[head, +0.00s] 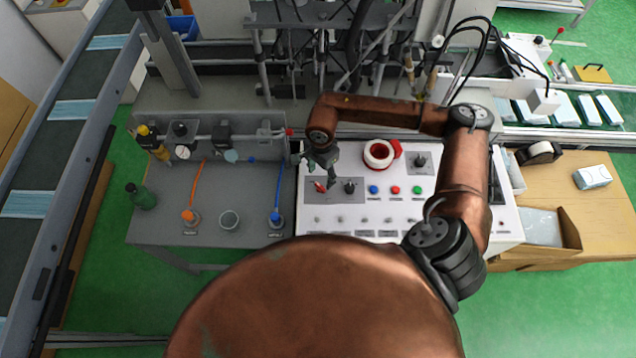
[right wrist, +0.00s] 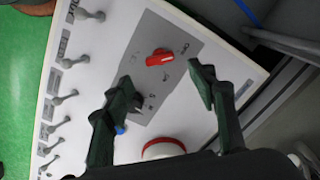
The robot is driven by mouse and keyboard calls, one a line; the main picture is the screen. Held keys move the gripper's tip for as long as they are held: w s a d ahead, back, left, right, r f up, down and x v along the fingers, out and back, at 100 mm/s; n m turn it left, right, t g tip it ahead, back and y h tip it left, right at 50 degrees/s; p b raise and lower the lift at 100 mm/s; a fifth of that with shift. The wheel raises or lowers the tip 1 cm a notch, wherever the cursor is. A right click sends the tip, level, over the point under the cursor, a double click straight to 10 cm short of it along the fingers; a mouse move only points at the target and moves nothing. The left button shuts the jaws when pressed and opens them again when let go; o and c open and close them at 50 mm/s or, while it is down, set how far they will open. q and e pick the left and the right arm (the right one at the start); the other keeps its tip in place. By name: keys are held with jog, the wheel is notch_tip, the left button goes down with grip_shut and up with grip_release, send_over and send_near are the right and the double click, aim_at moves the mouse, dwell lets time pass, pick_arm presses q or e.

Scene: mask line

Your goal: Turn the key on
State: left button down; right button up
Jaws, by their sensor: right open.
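The red key-like handle (head: 320,187) sits on a grey plate (head: 334,196) at the left of the white control panel (head: 390,208). In the right wrist view the red handle (right wrist: 160,57) lies crosswise on the plate, just beyond my fingertips. My right gripper (head: 317,170) is over the left end of the panel, close to the handle. In the right wrist view this gripper (right wrist: 161,80) has its fingers spread, with nothing between them; the handle is apart from both. A black knob (head: 350,186) is on the same plate. My left gripper is not in view.
A red-rimmed round button (head: 379,154) and a row of blue, red and green buttons (head: 395,190) are nearby on the panel. A row of toggle switches (head: 365,220) is along the front. A grey bench with hoses (head: 250,200) adjoins at left.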

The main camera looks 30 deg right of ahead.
aim_at(320, 186)
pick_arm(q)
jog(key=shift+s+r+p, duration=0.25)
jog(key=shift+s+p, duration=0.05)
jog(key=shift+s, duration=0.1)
pick_arm(e)
notch_tip(320, 186, down, 8)
jog(key=shift+r, duration=0.25)
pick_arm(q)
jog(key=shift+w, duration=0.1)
pick_arm(e)
jog(key=shift+c, duration=0.3)
jog(key=c, duration=1.1)
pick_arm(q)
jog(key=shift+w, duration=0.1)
pick_arm(e)
jog(key=shift+a, duration=0.1)
